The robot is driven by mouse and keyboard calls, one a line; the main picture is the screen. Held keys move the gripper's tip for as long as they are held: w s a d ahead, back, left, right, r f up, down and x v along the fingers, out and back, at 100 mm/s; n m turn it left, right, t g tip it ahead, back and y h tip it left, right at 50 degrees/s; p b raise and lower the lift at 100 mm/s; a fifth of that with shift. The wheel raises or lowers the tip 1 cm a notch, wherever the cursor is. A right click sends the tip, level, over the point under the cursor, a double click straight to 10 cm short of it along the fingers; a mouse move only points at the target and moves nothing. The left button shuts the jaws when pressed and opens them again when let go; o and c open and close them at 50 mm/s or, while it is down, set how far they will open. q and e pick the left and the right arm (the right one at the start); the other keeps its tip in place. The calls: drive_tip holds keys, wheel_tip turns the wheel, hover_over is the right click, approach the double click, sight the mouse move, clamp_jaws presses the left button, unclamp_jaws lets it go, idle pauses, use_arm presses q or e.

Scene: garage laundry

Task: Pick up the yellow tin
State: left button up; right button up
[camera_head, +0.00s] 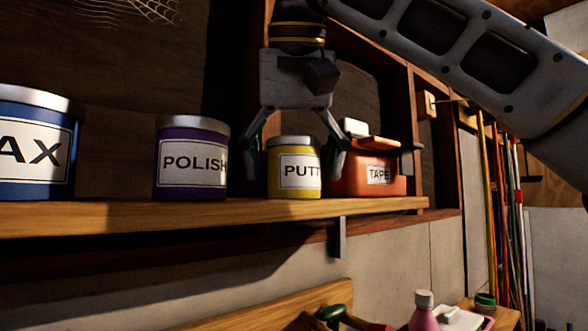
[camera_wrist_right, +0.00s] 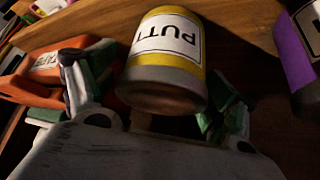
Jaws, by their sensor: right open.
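The yellow tin (camera_head: 282,181), with a grey lid and a white label reading "PUTT", stands upright on the wooden shelf (camera_head: 150,217). My right gripper (camera_head: 297,163) comes down from above with its fingers spread to either side of the tin. In the right wrist view the tin (camera_wrist_right: 172,58) appears upside down between the open fingers (camera_wrist_right: 150,100), its lid toward the palm. I cannot tell whether either finger touches it. My left gripper is in neither view.
A purple POLISH tin (camera_head: 190,180) stands close left of the right gripper, and a blue tin (camera_head: 30,178) stands further left. An orange TAPE dispenser (camera_head: 352,186) sits close on the right.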

drive_tip(key=shift+w+f, duration=0.35)
drive_tip(key=shift+f, duration=0.1)
drive_tip(key=shift+c, duration=0.3)
drive_tip(key=c, duration=1.2)
